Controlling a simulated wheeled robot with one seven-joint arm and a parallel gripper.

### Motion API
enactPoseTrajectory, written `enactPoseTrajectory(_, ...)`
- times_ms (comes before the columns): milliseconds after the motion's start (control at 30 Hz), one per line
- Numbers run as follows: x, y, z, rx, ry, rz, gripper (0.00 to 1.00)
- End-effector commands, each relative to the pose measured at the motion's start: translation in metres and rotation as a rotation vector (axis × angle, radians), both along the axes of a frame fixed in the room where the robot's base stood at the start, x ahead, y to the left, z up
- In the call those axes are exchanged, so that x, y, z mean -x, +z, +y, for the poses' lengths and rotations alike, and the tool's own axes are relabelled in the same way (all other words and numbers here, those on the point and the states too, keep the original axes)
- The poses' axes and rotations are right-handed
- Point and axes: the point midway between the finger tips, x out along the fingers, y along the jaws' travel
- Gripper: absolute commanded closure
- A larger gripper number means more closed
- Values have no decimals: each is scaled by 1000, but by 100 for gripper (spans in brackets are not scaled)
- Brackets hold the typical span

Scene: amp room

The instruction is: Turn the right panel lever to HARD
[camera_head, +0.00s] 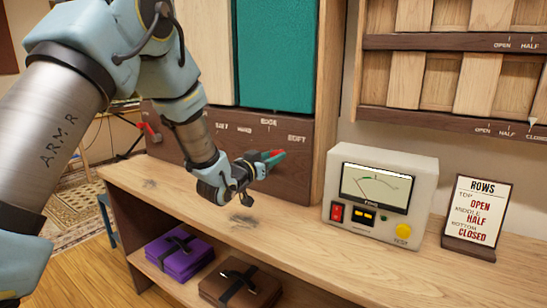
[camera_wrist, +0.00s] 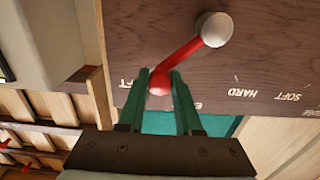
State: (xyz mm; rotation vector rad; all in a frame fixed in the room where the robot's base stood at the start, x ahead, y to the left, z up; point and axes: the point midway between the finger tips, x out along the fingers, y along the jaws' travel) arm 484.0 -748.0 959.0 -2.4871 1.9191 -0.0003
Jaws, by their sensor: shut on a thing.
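The right panel lever (camera_wrist: 188,55) has a red rod with a pale grey round end (camera_wrist: 214,28) and a red ball end (camera_wrist: 158,84). My gripper (camera_wrist: 161,78) is shut on the red ball end, one green finger on each side. In the wrist view, which is upside down, this end lies between a partly hidden label ending in FT (camera_wrist: 125,84) and a middle label that is mostly hidden. The HARD label (camera_wrist: 244,92) is farther right. In the head view my gripper (camera_head: 268,158) is at the dark wood panel (camera_head: 310,155), below the EDGE label (camera_head: 268,122).
Another red lever (camera_head: 151,132) is at the panel's left. A meter box (camera_head: 408,175) and a ROWS sign (camera_head: 477,215) stand right on the wooden bench (camera_head: 290,235). Purple (camera_head: 178,255) and brown (camera_head: 240,283) folded bundles lie on the shelf below. The bench front is clear.

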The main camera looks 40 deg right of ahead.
Motion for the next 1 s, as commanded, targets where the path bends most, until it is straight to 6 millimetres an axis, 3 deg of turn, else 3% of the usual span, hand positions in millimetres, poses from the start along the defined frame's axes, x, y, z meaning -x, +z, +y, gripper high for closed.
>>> enactPoseTrajectory(533, -4, 3, 1, 15, 2, 57, 100)
enactPoseTrajectory(1000, -32, 20, 9, 112, 4, 418, 100)
